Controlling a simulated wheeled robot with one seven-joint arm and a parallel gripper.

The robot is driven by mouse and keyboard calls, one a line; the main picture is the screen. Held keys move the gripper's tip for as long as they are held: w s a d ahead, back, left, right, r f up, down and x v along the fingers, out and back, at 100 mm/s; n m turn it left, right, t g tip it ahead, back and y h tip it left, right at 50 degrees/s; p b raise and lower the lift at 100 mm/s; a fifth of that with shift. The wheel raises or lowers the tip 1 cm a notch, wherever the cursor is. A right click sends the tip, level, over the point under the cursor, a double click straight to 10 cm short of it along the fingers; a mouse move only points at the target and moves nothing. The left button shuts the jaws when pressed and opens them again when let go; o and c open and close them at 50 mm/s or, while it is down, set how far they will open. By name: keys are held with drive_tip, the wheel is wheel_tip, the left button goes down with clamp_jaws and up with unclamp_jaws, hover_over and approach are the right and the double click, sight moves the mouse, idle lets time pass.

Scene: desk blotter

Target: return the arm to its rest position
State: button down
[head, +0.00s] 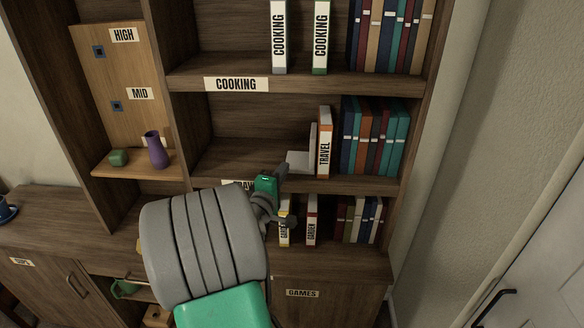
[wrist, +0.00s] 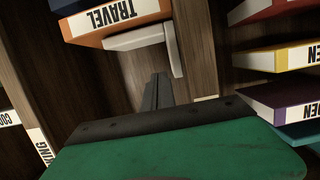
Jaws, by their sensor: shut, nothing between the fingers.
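My gripper (head: 283,170) is in front of the middle shelf of the bookcase, a little left of the pale bookend (head: 300,160) and the orange-and-white TRAVEL book (head: 324,150). In the wrist view my gripper (wrist: 158,90) has its dark fingers together with nothing between them. The TRAVEL book (wrist: 118,22) and the pale bookend (wrist: 138,38) show above the fingertips there, apart from them. My arm, grey and green, reaches up from the bottom of the head view and hides part of the lower shelf.
The middle shelf edge (head: 350,185) runs close to my gripper. Coloured books (head: 375,135) stand at its right. GARDEN books (head: 312,220) stand on the shelf below. The middle shelf's left part looks bare.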

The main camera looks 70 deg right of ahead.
drive_tip(key=s+a+f+m, duration=0.1)
drive_tip(key=a+f+m+g+y, duration=0.1)
drive_tip(key=f, duration=0.1)
drive_tip(key=s+a+f+m+g+y, duration=0.1)
drive_tip(key=a+f+m, duration=0.1)
drive_tip(key=shift+s, duration=0.35)
drive_tip(key=s+a+f+m+g+y, duration=0.1)
drive_tip(key=a+f+m+y, duration=0.15)
drive_tip(key=f, duration=0.35)
drive_tip(key=s+a+f+m+g+y, duration=0.1)
drive_tip(key=s+a+f+m+y, duration=0.15)
drive_tip(key=f, duration=0.35)
drive_tip(key=w+a+f+m+y, duration=0.1)
drive_tip(key=w+a+f+y, duration=0.2)
drive_tip(key=a, duration=0.4)
drive_tip(key=a+f+y, duration=0.2)
drive_tip(key=a+y, duration=0.2)
drive_tip(key=a, duration=0.3)
drive_tip(key=w+a+r+n+t+y, duration=0.1)
drive_tip(key=w+a+r+n+t, duration=0.1)
drive_tip(key=a, duration=0.7)
drive_tip(key=w+a+r+n+t+y, duration=0.1)
drive_tip(key=w+a+r+n+t, duration=0.1)
drive_tip(key=w+a+r+n, duration=0.2)
drive_tip(key=w+a+r+n+t+y, duration=0.2)
drive_tip(key=w+a+r, duration=0.6)
drive_tip(key=a, duration=0.6)
drive_tip(key=shift+w+a+r+n, duration=0.2)
drive_tip(key=shift+r+n, duration=0.15)
drive_tip(key=shift+n, duration=0.45)
